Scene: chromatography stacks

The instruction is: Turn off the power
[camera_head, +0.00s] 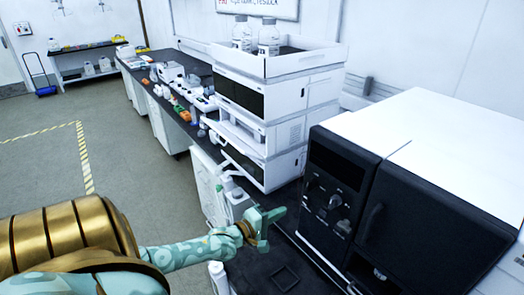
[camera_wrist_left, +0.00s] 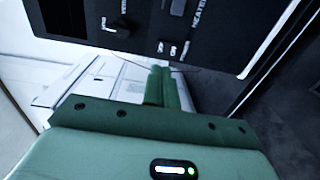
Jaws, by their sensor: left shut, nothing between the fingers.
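A black-fronted instrument with a white top (camera_head: 420,150) stands on the bench at the right. Its black control panel (camera_head: 335,190) has a dark display and several knobs and switches. In the left wrist view the panel (camera_wrist_left: 215,45) fills the top, with a dark knob (camera_wrist_left: 122,25), a small grey switch (camera_wrist_left: 178,8) and small marks that look like ON and OFF beside it. My left gripper (camera_head: 280,212) is shut and empty, in front of the panel's left side. Its green fingertips (camera_wrist_left: 160,72) are together just below the panel edge; contact cannot be told. My right gripper is not in view.
A white stacked instrument (camera_head: 290,100) with bottles (camera_head: 268,38) on top stands to the left. A white bottle (camera_head: 217,272) and a small white device (camera_head: 234,200) are close to my left arm. Open floor (camera_head: 130,160) lies at the left.

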